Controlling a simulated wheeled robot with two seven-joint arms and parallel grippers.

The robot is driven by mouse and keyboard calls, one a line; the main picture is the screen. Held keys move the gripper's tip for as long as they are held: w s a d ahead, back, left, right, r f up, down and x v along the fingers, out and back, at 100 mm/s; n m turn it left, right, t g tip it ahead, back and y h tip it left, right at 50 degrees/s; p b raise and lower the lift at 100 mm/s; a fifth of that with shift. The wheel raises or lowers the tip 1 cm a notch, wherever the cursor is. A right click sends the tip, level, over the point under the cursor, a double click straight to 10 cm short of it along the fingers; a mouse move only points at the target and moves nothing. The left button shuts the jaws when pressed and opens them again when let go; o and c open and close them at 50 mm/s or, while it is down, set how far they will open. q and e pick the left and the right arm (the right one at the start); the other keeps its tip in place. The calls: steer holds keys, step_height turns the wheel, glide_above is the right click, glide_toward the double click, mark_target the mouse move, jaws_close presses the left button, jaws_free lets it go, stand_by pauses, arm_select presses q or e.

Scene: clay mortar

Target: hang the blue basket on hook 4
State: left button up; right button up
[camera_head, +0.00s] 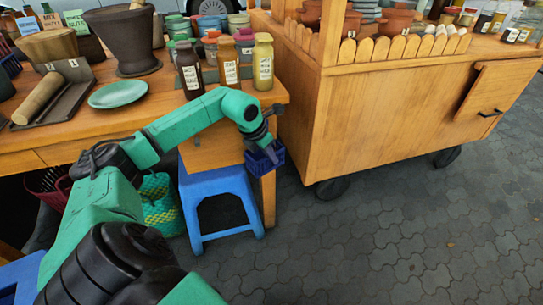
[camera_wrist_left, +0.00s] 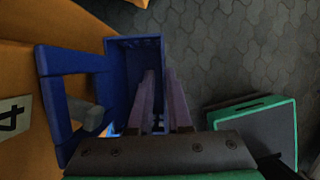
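The blue basket (camera_head: 274,156) hangs in the air at the table's right front corner, above and right of a blue stool. In the left wrist view the basket (camera_wrist_left: 118,72) is open toward me, with a blue loop-like frame (camera_wrist_left: 70,60) on its left side. My left gripper (camera_wrist_left: 162,92) has one finger inside the basket and one outside, pinching its right wall. A grey hook (camera_wrist_left: 86,114) beside a "4" label (camera_wrist_left: 14,116) overlaps the frame's opening; I cannot tell whether it is through it. In the head view the left gripper (camera_head: 264,146) partly hides the basket. My right gripper is out of view.
The blue stool (camera_head: 216,180) stands below, with a green woven basket (camera_head: 160,205) and a red basket (camera_head: 48,183) nearby. Jars and bottles (camera_head: 229,62) crowd the tabletop. A wooden cart (camera_head: 390,110) stands to the right. The paved floor in front is clear.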

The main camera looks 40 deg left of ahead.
arm_select(q)
steer(key=o, duration=0.4)
steer(key=shift+w+a, duration=0.15)
steer(key=shift+a, duration=0.45)
